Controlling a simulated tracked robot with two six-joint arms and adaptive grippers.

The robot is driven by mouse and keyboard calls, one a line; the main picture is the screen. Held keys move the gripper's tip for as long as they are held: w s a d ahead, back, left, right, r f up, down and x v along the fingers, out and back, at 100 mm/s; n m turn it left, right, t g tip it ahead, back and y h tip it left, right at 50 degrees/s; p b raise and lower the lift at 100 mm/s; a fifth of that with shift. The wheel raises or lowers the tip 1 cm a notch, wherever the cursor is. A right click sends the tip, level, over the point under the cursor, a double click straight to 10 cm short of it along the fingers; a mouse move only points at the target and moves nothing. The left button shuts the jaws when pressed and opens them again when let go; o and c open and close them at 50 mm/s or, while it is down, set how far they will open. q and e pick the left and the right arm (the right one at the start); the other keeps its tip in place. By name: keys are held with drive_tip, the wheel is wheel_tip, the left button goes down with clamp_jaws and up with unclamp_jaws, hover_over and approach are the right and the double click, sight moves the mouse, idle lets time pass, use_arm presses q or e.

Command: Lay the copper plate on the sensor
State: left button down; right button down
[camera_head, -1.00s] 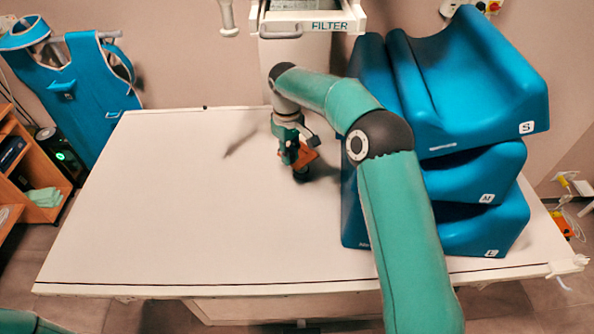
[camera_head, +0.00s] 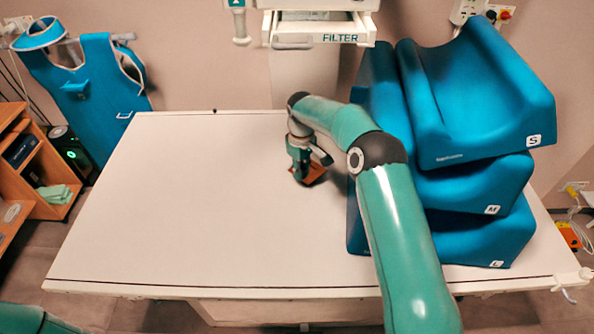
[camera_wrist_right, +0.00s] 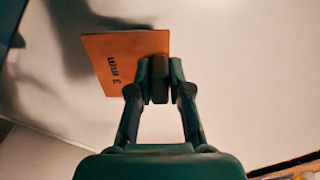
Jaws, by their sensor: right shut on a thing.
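My right gripper (camera_head: 303,180) is shut on the copper plate (camera_head: 316,173) over the right half of the white table. In the right wrist view, the plate (camera_wrist_right: 118,62) is a flat orange square with dark lettering. The closed fingertips (camera_wrist_right: 160,72) grip it near its lower right edge, and its rest sticks out to the left. Whether the plate touches the surface below is hard to tell. I cannot make out a sensor in either view. My left gripper is not in view.
The white table (camera_head: 180,210) is bare to the left of my right arm. A stack of blue foam cushions (camera_head: 470,170) stands close to the arm's right. A drawer marked FILTER (camera_head: 340,39) hangs above the far edge. A blue apron (camera_head: 90,80) hangs at the back left.

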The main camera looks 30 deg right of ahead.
drive_tip(key=shift+f, duration=0.4)
drive_tip(key=c, duration=1.1)
unclamp_jaws()
wheel_tip(320, 180, up, 12)
drive_tip(key=b, duration=0.2)
drive_tip(key=shift+a, duration=0.1)
